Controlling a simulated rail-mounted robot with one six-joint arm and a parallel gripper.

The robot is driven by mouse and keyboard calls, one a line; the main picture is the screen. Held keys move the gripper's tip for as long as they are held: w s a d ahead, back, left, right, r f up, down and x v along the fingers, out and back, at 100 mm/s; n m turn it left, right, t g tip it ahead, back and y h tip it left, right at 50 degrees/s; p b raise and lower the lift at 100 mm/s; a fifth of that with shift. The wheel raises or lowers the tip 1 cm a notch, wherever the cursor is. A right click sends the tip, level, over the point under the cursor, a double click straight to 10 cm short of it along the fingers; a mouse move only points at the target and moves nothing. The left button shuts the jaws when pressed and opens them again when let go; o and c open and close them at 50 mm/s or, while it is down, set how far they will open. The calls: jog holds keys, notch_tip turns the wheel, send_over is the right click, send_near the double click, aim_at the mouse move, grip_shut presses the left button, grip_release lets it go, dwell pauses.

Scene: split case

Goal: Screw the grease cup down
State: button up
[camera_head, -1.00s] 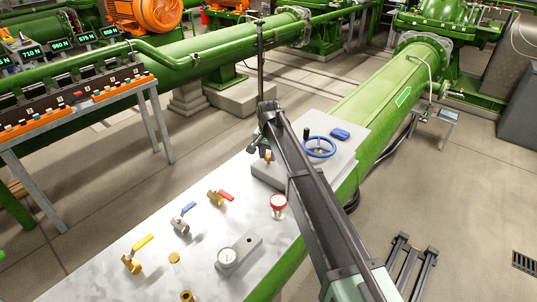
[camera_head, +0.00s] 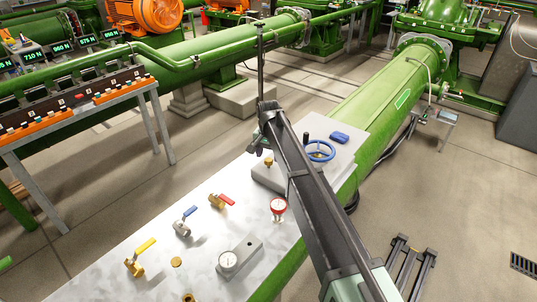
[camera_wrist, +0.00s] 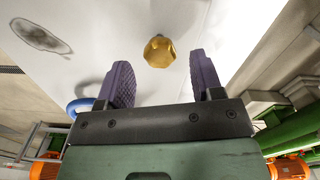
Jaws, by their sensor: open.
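The grease cup, a brass hexagonal cap (camera_wrist: 159,51), shows in the wrist view just beyond and between my fingertips. In the head view a small brass fitting (camera_head: 268,161), which looks like the same cup, stands upright on the grey block. My gripper (camera_wrist: 161,67) is open, with one purple finger on each side of the gap and nothing held. The cup appears apart from both fingers; the exact distance is hard to judge. In the head view my gripper (camera_head: 255,144) is small and dark beside the cup, and my arm hides part of the block.
A blue handwheel (camera_head: 319,151) and a blue item (camera_head: 340,137) sit on the grey block (camera_head: 340,170). Valves with red (camera_head: 222,199), blue (camera_head: 189,212) and yellow (camera_head: 146,246) levers, plus gauges (camera_head: 278,205), stand on the pale bench (camera_head: 110,285).

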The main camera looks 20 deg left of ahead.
aim_at(268, 160)
notch_tip(268, 160, up, 9)
jog(key=p, duration=0.7)
jog(key=shift+f, duration=0.15)
